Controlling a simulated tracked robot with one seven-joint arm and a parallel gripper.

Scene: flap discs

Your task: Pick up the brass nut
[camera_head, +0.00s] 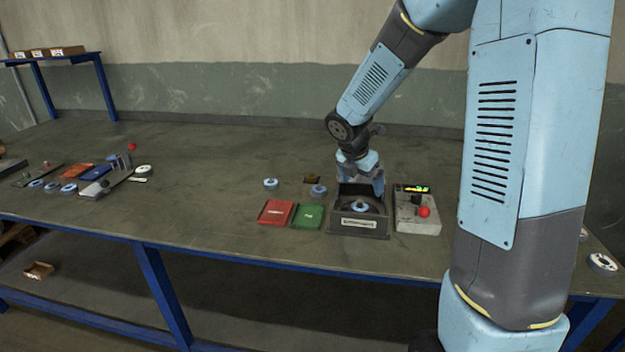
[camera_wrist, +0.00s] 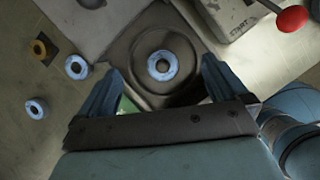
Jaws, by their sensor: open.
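The brass nut (camera_wrist: 39,48) shows in the wrist view at the far left, a small yellow-brown piece on the table. In the head view the brass nut (camera_head: 312,179) lies behind the loose blue-and-white discs, left of the grey fixture. My gripper (camera_wrist: 163,74) is open and empty, with its blue fingers apart on either side of a disc (camera_wrist: 162,65) in the fixture. In the head view my gripper (camera_head: 362,182) is above the fixture (camera_head: 358,227), to the right of the nut. I cannot tell its exact height.
Two loose discs (camera_head: 271,184) (camera_head: 319,190) lie near the nut. A red tray (camera_head: 275,212) and a green tray (camera_head: 307,216) lie in front. A control box (camera_head: 418,215) with a red knob stands right of the fixture.

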